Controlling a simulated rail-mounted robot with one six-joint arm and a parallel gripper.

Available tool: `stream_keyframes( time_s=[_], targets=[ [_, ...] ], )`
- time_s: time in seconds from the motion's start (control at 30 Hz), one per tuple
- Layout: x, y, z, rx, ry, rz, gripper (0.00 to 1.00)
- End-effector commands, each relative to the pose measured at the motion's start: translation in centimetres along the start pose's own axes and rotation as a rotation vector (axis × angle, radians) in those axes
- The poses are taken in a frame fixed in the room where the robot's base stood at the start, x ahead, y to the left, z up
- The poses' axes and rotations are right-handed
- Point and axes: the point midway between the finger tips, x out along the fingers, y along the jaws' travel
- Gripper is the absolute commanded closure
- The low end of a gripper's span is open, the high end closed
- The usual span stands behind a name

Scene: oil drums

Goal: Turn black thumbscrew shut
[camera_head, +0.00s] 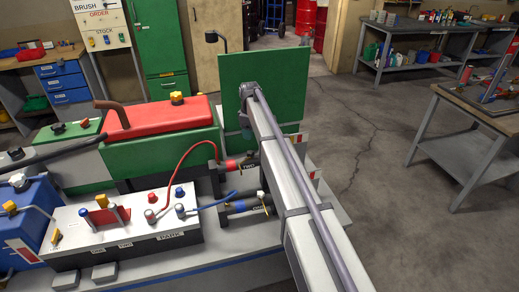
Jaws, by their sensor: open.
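I cannot pick out a black thumbscrew for certain. My arm partly covers that area. A red hose (190,153) runs to the upper cylinder and a blue hose (217,201) to the lower one. My arm reaches from the bottom right up to a joint in front of a green panel. My gripper's fingers cannot be seen.
A white control box (121,219) with red, blue and yellow knobs stands at the front left. Behind it is a red-topped green tank (160,152). The upright green panel (285,82) stands behind my arm's far end. A workbench (469,134) stands right, across open floor (366,150).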

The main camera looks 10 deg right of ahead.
Motion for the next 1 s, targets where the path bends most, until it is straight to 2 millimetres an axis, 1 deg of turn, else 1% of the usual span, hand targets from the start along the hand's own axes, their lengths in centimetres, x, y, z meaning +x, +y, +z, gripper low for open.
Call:
stream_keyframes(
  time_s=[0.13,0.27,0.37,0.53,0.6,0.67,0.77,1.0],
  targets=[
    [0.4,-0.1,-0.1,-0.004,0.0,0.0,0.4],
    [2.0,-0.1,0.0,-0.003,0.0,0.0,0.4],
    [4.2,-0.1,0.0,-0.002,0.0,0.0,0.4],
    [8.3,-0.1,0.0,-0.001,0.0,0.0,0.4],
    [9.7,-0.1,0.0,-0.001,0.0,0.0,0.4],
    [10.5,-0.1,0.0,-0.001,0.0,0.0,0.4],
    [11.1,-0.1,0.0,-0.001,0.0,0.0,0.4],
    [10.8,-0.1,0.0,-0.001,0.0,0.0,0.4]
  ],
)
